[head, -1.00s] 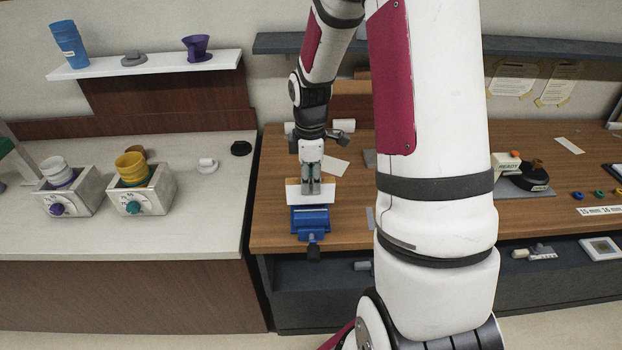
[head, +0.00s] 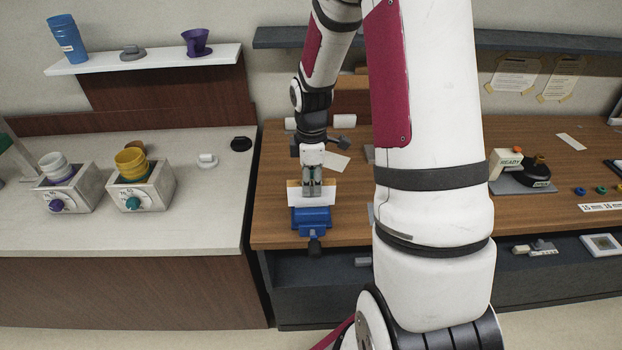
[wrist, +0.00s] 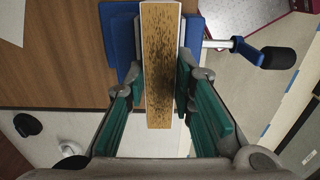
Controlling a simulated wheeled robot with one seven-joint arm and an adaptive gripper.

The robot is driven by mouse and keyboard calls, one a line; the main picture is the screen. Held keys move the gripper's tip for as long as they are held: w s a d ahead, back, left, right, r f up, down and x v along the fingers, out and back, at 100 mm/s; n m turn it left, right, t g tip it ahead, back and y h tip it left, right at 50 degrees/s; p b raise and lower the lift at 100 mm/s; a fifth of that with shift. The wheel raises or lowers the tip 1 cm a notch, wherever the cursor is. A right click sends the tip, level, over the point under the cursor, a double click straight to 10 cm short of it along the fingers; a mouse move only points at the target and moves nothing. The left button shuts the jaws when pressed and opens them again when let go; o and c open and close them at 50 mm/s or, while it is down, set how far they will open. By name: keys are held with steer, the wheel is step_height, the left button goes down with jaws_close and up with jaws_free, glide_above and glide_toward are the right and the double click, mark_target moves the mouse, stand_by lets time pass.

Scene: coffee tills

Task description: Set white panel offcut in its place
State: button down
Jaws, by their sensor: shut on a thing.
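The white panel offcut (head: 328,194) stands upright at the blue vise (head: 312,220) on the wooden bench. My gripper (head: 312,187) is shut on it from above. In the wrist view the offcut's brown speckled edge (wrist: 160,70) lies between the green pads of my gripper (wrist: 159,90). The blue vise body (wrist: 120,40) shows on both sides of that edge, and its handle (wrist: 248,50) sticks out to the right. The offcut's lower edge meets the vise in the head view; whether it is seated between the jaws is hidden.
A pale sheet (head: 335,161) and white cylinders lie behind my gripper on the bench. To the left, a pale counter (head: 215,205) holds two grey grinder-like boxes with cups. My arm hides the bench middle. A READY-marked block (head: 509,161) stands at right.

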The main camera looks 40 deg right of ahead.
steer(key=shift+f, duration=1.4)
steer(key=c, duration=1.3)
jaws_free()
steer(key=shift+r, duration=0.1)
step_height(320, 180, up, 11)
steer(key=shift+f, duration=0.1)
steer(key=shift+r, duration=0.55)
